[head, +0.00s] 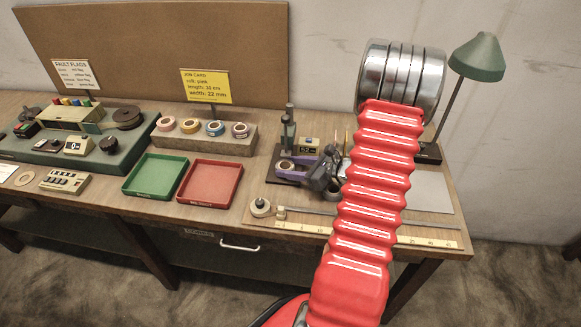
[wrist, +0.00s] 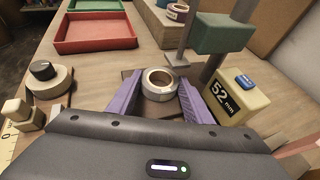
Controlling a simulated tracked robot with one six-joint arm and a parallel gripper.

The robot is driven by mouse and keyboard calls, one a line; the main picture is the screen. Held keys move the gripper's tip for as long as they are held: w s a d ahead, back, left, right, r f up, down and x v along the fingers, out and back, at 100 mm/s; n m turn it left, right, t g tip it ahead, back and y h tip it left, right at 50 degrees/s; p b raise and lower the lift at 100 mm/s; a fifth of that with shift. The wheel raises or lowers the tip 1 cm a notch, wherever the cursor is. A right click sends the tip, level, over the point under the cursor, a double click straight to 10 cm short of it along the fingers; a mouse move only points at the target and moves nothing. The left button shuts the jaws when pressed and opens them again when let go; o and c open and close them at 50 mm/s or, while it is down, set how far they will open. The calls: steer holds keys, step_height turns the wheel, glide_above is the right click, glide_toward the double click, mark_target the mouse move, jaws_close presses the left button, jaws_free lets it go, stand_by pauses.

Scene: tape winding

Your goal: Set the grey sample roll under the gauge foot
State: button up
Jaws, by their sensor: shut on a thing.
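The grey sample roll (wrist: 160,84), a pale ring with a tan core, lies flat between the purple fingers of my gripper (wrist: 158,92). In the head view the roll (head: 286,166) and the gripper (head: 287,167) are at the gauge's dark base plate. The gripper is shut on the roll's sides. The gauge foot (wrist: 175,61), on a grey spindle, is above and at the roll's far edge in the wrist view. Whether the roll touches the base plate (wrist: 132,76) is hard to tell. The gauge display (wrist: 228,99) reads 52 mm.
The gauge column (head: 289,125) stands just behind the roll. A green tray (head: 150,193) and a red tray (head: 205,203) lie to the left, with a rack of several tape rolls (head: 205,141) behind. A round knobbed weight (head: 260,208) and a ruler (head: 300,226) lie in front.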

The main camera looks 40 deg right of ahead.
steer(key=o, duration=1)
steer(key=shift+s+d+r, duration=0.2)
steer(key=shift+s+r, duration=0.1)
steer(key=shift+s, duration=0.15)
steer(key=v, duration=1.1)
